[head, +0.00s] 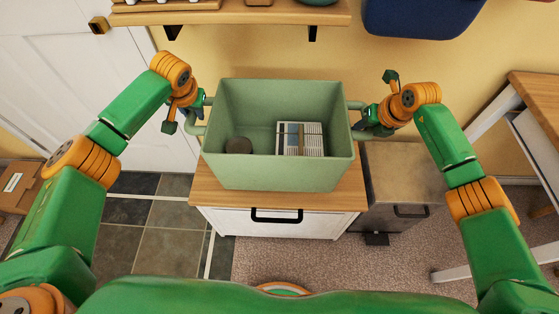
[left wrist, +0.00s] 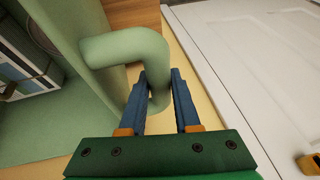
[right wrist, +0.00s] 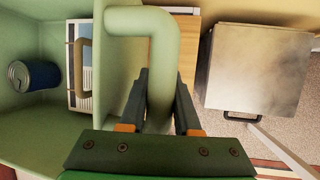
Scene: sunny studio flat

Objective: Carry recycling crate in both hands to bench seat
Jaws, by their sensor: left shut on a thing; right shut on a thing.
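The pale green recycling crate (head: 280,172) is in the middle of the head view, upright. A round can (head: 239,146) and a bundle of papers (head: 300,139) lie inside. My left gripper (head: 198,113) is shut on the crate's left handle (left wrist: 112,48). My right gripper (head: 362,117) is shut on the right handle (right wrist: 165,45). The crate is over a white drawer unit (head: 230,217) with a wooden top. I cannot tell whether its base touches that top.
A grey metal bin (head: 400,180) stands right of the unit. A wooden shelf (head: 230,17) and a dark blue container (head: 420,15) are above. A white door (head: 60,70) and cardboard box (head: 20,185) are left; a table (head: 540,100) is right. Tiled floor at left is clear.

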